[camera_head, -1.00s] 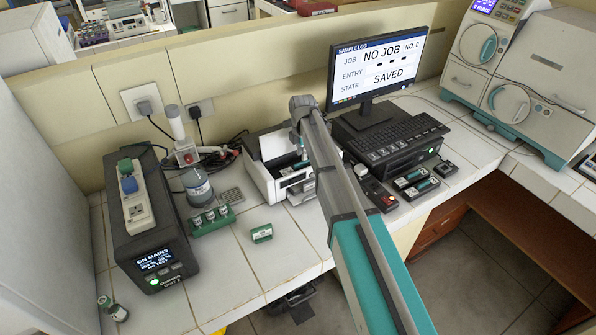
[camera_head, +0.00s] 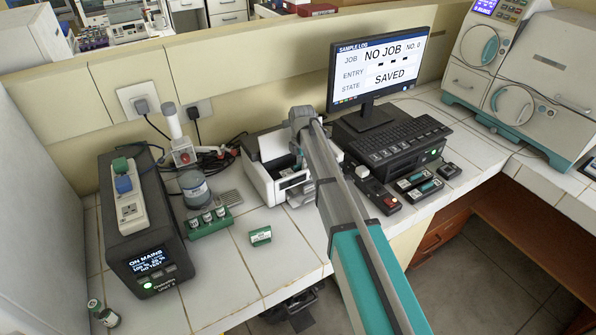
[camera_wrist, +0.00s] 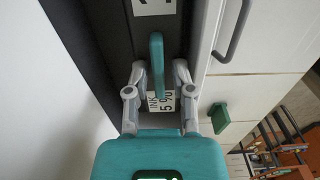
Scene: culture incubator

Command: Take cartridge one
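In the wrist view my gripper (camera_wrist: 160,72) has its two grey fingers apart, one on each side of a narrow teal bar (camera_wrist: 156,55). Narrow gaps show between fingers and bar. The bar stands in a dark recess by a white label reading INK and a 5; I cannot tell whether it is cartridge one. In the head view my arm reaches over the white printer (camera_head: 262,183), and the fingers are mostly hidden. Two teal-topped pieces (camera_head: 411,180) (camera_head: 430,187) lie in dark holders right of my arm.
A black power unit (camera_head: 150,250) stands at the left, near a green vial rack (camera_head: 211,228) and a bottle (camera_head: 195,190). The monitor (camera_head: 378,65), keyboard (camera_head: 402,137) and red-button box (camera_head: 379,197) are at the right.

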